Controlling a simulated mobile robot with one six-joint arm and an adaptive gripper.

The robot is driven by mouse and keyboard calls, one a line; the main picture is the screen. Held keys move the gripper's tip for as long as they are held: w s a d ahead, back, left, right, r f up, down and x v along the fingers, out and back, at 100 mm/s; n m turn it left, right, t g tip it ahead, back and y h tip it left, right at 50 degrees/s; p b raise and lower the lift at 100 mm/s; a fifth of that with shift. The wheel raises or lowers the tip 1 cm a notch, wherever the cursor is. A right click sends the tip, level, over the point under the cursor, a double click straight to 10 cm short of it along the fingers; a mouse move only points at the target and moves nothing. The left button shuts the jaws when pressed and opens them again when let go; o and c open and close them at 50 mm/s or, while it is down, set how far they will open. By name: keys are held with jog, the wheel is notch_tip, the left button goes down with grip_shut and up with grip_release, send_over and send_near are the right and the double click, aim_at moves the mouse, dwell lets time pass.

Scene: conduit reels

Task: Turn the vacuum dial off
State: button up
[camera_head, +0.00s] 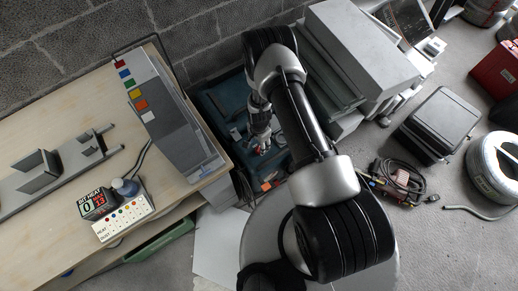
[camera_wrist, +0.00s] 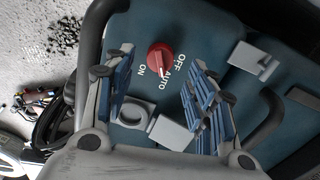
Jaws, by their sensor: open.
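The vacuum (camera_wrist: 225,25) is a teal machine with dark handles. Its red dial (camera_wrist: 160,55) is on the top panel, with the labels ON, OFF and AUTO printed around its lower side. A small pale mark on the dial's lower edge appears to face AUTO. My gripper (camera_wrist: 158,70) is open, with one blue-padded finger to each side of the dial. It holds nothing, and I cannot tell whether a finger touches the dial. In the head view, the vacuum (camera_head: 222,105) stands on the floor beside the bench, partly hidden by my arm.
The wooden bench (camera_head: 60,115) at left carries a tall grey panel with coloured squares (camera_head: 165,115) and a small display box (camera_head: 97,204). Grey boxes (camera_head: 360,45) stand behind my arm at right. A dark case (camera_head: 440,122) and a hose coil (camera_head: 495,168) are further right.

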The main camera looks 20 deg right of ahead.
aim_at(259, 148)
jog(key=shift+f+b, duration=0.55)
jog(key=shift+f, duration=1.65)
jog(key=c, duration=1.1)
